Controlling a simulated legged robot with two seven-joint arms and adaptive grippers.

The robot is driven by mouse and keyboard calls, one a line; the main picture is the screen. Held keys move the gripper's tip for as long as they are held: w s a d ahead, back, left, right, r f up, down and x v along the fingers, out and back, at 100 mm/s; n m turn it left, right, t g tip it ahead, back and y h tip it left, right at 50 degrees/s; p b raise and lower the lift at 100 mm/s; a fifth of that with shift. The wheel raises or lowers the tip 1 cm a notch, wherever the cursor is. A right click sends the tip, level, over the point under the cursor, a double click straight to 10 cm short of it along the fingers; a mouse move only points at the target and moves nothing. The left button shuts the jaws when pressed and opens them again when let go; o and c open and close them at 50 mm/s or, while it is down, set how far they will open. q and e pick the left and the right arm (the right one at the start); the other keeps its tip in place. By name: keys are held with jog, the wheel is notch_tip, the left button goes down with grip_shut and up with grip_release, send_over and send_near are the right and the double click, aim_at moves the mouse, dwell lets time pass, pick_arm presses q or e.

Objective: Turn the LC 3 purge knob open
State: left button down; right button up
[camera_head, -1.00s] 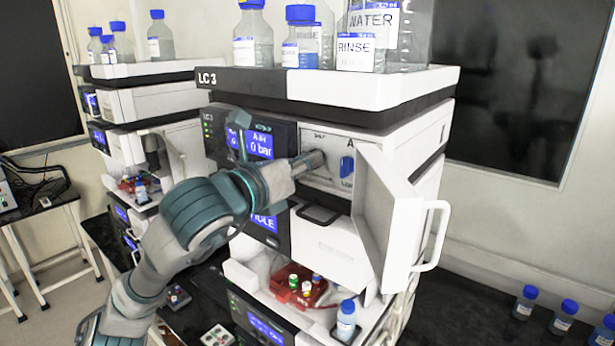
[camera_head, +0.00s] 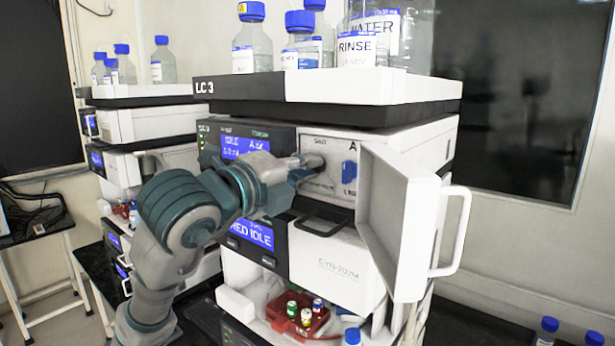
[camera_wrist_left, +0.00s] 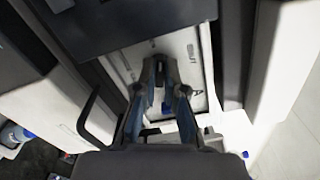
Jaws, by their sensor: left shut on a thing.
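The LC 3 stack carries its label (camera_head: 205,87) on the top tray in the head view. Its pump panel (camera_head: 325,184) is exposed behind a white door swung open to the right. My left gripper (camera_head: 312,163) reaches in from the left and is shut on the purge knob at the panel's upper left. In the left wrist view, the left gripper's fingers (camera_wrist_left: 160,82) converge on the dark knob (camera_wrist_left: 160,68) in front of the white panel. The fingers hide much of the knob, so its exact angle is unclear. My right gripper is not in view.
The open door (camera_head: 400,222) with its handle (camera_head: 458,232) stands close right of the gripper. A blue part (camera_head: 349,171) sits beside the knob. Bottles (camera_head: 301,42) stand on the tray above. A red vial tray (camera_head: 297,316) lies below. Another stack (camera_head: 150,125) stands behind left.

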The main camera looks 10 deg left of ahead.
pick_arm(q)
jog(key=shift+w+a+n+b, duration=0.1)
jog(key=shift+n+b, duration=0.35)
jog(key=shift+n, duration=1.15)
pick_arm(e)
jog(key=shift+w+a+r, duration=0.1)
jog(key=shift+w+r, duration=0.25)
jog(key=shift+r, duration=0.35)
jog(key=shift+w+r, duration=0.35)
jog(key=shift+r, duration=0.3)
pick_arm(q)
jog(key=c, duration=1.3)
grip_release()
jog(key=shift+f, duration=0.1)
jog(key=shift+o, duration=0.2)
jog(key=shift+w, duration=0.15)
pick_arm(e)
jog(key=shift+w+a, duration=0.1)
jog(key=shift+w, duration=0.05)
pick_arm(q)
jog(key=shift+a, duration=0.1)
jog(key=v, duration=1.2)
